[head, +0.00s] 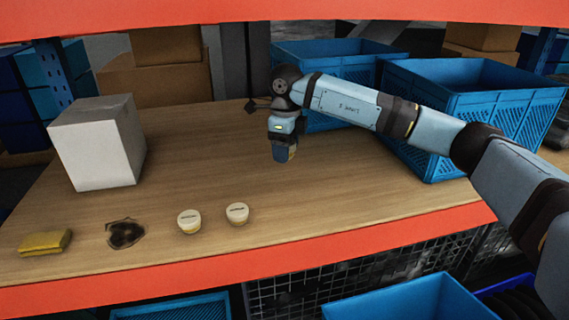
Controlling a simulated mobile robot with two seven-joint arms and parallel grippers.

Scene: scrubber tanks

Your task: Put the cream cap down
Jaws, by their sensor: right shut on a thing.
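My right gripper (284,153) points down over the wooden shelf, right of its middle. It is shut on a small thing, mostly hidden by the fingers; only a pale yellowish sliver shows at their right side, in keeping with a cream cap. I cannot tell whether it touches the shelf. Two small round cream-topped pieces with yellowish lower parts and dark lettering, a left one (189,221) and a right one (237,213), stand upright and apart near the front edge. My left gripper is not in view.
Blue crates (490,100) stand behind and right. The red front edge (400,235) bounds the shelf; its middle is clear.

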